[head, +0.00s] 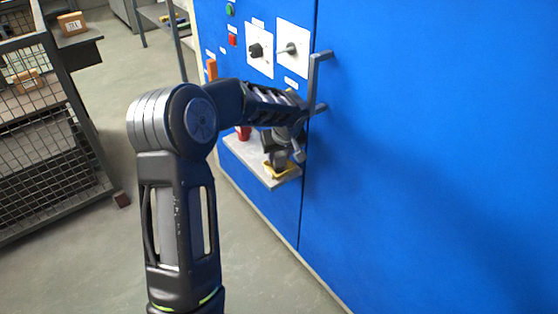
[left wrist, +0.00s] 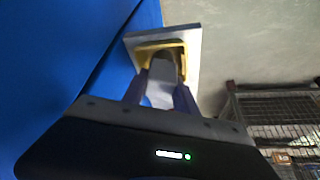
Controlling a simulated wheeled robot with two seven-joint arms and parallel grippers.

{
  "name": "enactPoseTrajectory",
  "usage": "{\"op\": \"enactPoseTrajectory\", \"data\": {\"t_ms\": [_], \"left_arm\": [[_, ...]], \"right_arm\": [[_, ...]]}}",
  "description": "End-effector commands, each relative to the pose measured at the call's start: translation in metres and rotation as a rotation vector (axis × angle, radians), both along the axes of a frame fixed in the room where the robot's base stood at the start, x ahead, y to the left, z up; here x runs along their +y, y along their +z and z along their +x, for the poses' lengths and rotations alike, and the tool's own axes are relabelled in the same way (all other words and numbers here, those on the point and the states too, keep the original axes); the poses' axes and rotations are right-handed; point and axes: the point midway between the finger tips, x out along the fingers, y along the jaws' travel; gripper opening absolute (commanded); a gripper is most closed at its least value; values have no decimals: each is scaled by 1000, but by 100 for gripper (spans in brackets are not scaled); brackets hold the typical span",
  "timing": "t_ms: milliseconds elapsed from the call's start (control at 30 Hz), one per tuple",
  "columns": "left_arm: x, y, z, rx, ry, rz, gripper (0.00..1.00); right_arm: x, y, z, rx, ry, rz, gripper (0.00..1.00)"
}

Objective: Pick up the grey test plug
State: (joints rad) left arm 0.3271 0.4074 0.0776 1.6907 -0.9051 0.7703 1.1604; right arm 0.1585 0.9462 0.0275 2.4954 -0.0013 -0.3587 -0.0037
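The grey test plug (left wrist: 161,82) stands at a yellow holder (left wrist: 182,60) on a small shelf. It shows in the left wrist view between the two fingers of my left gripper (left wrist: 161,92). The plug nearly fills the gap, and I cannot tell whether the fingers press on it. In the head view my left gripper (head: 284,152) points down over the yellow holder (head: 283,173), and its wrist and fingers mostly hide the plug. My right gripper is in neither view.
The shelf (head: 246,154) juts from the blue cabinet (head: 440,130) and also carries a red object (head: 243,133). A cabinet handle (head: 314,85) sticks out close to my left wrist. A mesh cage (head: 35,120) stands at the left, with open floor between.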

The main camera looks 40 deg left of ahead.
Motion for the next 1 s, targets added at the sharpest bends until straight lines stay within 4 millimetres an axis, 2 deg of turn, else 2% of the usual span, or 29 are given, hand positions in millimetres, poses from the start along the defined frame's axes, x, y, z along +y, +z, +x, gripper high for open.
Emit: {"op": "enactPoseTrajectory", "data": {"t_ms": [33, 400, 767, 1000], "left_arm": [[0, 0, 0, 0, 0, 0, 29], [0, 0, 0, 0, 0, 0, 0], [0, 1, 0, -1, 0, 1, 0], [1, 12, -3, -3, 0, 0, 0]], "right_arm": [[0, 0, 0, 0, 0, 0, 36], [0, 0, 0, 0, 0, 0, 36], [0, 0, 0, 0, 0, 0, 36], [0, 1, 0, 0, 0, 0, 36]]}}
